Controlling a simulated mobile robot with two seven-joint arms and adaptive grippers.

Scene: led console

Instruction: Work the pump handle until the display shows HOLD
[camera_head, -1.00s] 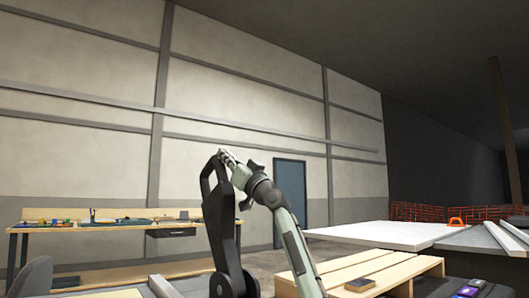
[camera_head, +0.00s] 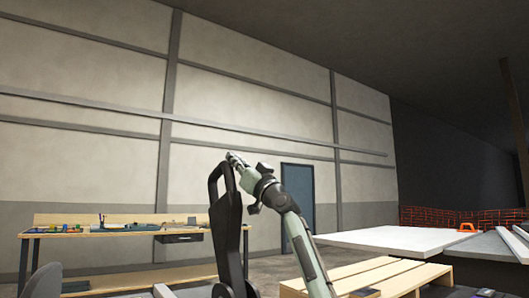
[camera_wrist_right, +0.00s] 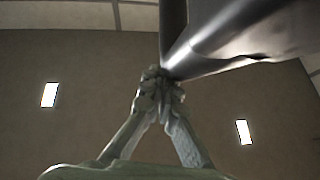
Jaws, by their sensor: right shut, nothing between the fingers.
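A tall black lever with an open loop at its top stands in the middle of the head view; I take it to be the pump handle (camera_head: 228,240). My right gripper (camera_head: 235,158) is at the top of this lever, close beside or against it; I cannot tell whether they touch. In the right wrist view my right gripper's fingers (camera_wrist_right: 160,80) are closed together with nothing between them. A dark shiny bar (camera_wrist_right: 215,60) is just past the fingertips. No display reading can be made out. My left gripper is out of view.
A wooden workbench (camera_head: 120,237) with small items stands at the left wall. A pale wooden pallet-like top (camera_head: 370,275) and a white tabletop (camera_head: 385,240) lie at the right. A blue door (camera_head: 298,196) is behind. The space above the lever is clear.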

